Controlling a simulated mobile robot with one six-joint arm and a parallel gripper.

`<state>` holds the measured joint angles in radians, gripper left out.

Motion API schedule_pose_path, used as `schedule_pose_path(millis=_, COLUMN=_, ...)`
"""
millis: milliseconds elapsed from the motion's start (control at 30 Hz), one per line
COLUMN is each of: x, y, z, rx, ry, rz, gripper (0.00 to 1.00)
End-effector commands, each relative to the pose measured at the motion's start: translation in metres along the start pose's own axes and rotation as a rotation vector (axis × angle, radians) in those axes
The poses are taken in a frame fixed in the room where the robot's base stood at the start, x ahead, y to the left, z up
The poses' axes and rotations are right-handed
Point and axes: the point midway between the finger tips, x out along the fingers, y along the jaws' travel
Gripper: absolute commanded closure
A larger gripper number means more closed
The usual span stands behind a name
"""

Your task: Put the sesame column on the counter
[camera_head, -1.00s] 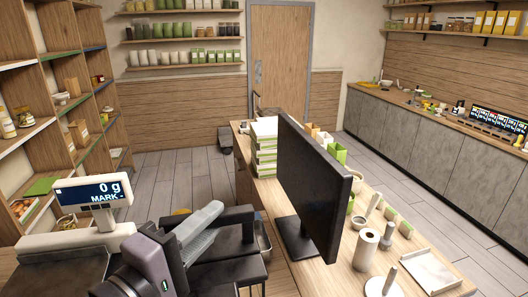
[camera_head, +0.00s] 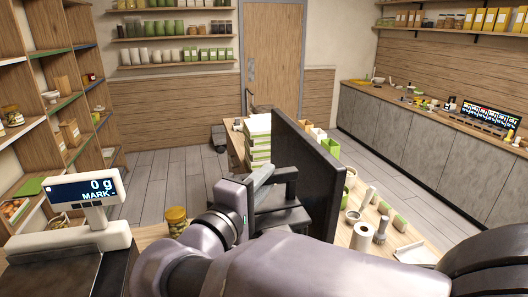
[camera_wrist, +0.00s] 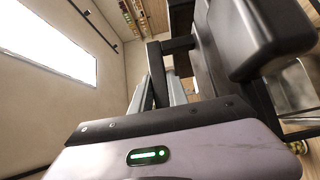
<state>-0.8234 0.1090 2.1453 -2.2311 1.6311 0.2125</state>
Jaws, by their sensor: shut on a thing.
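My gripper (camera_head: 270,187) is raised in front of the monitor, with its dark jaws around a pale grey long shape. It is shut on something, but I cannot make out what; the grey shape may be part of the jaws. The dark jaws also show in the wrist view (camera_wrist: 165,85). I cannot pick out the sesame column for sure. A yellow-lidded jar (camera_head: 176,220) stands on the wooden counter (camera_head: 148,234), left of my gripper. My arm hides much of the counter's front.
The black monitor (camera_head: 308,165) stands close right of my gripper. A scale (camera_head: 85,190) reading 0 g is at the left. Shelves (camera_head: 75,110) line the left wall.

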Motion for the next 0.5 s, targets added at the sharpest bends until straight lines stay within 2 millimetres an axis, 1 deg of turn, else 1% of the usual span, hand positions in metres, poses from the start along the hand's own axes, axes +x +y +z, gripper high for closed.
schedule_pose_path(millis=167, x=0.01, y=-0.002, z=0.002, rx=0.001, ry=-0.001, rz=0.0, gripper=1.0)
schedule_pose_path(millis=500, x=0.009, y=-0.033, z=0.002, rx=-0.001, ry=0.0, rz=0.0, gripper=1.0)
